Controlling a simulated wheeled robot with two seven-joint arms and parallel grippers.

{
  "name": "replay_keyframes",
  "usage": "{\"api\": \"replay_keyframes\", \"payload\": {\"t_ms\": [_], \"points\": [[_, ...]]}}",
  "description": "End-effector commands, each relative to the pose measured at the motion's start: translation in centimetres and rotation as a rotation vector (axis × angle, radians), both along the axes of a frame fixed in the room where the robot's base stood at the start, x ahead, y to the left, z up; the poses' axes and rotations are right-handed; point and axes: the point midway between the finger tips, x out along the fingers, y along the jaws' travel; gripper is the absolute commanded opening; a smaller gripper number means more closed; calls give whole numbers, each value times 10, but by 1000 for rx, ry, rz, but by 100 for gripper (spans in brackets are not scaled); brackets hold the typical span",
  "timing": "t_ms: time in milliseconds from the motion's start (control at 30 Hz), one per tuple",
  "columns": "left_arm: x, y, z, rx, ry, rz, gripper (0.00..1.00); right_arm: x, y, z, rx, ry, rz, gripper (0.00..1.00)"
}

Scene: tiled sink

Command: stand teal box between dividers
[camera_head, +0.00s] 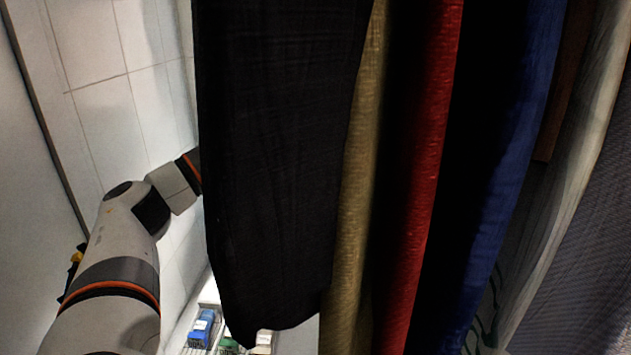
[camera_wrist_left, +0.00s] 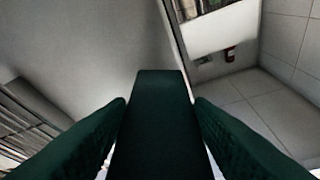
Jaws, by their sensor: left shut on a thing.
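In the left wrist view a dark teal box (camera_wrist_left: 158,128) stands up between the two fingers of my left gripper (camera_wrist_left: 160,103), which is shut on it. Its lower end runs out of the picture. In the head view my left arm comes in from the left and its hand goes behind a hanging black cloth, so the gripper and the teal box are hidden there. No dividers can be made out for certain. My right gripper is in neither view.
Hanging cloths, black (camera_head: 275,150), tan (camera_head: 355,200), red (camera_head: 425,180) and blue (camera_head: 510,190), block most of the head view. Below, a blue item (camera_head: 203,328) sits in a white holder. A slatted rack (camera_wrist_left: 30,125) shows at left in the wrist view.

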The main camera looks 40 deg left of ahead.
Motion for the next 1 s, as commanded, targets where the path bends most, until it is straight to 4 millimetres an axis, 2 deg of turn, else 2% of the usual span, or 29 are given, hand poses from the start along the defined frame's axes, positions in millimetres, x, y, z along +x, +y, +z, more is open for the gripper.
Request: {"api": "replay_keyframes", "payload": {"t_ms": [100, 367, 500, 600, 967, 1000], "points": [[19, 5, 3, -1, -5, 1, 13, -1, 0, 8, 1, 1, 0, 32], [37, 11, 2, 0, -2, 0, 13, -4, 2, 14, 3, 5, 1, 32], [35, 12, -21, 3, 3, -1, 13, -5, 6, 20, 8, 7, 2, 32], [35, 12, -31, 2, -2, -1, 13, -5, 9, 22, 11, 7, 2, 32], [36, 11, -37, 2, -4, -1, 13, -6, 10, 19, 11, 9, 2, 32], [35, 11, -39, 1, 0, -1, 49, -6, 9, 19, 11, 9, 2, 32]]}}
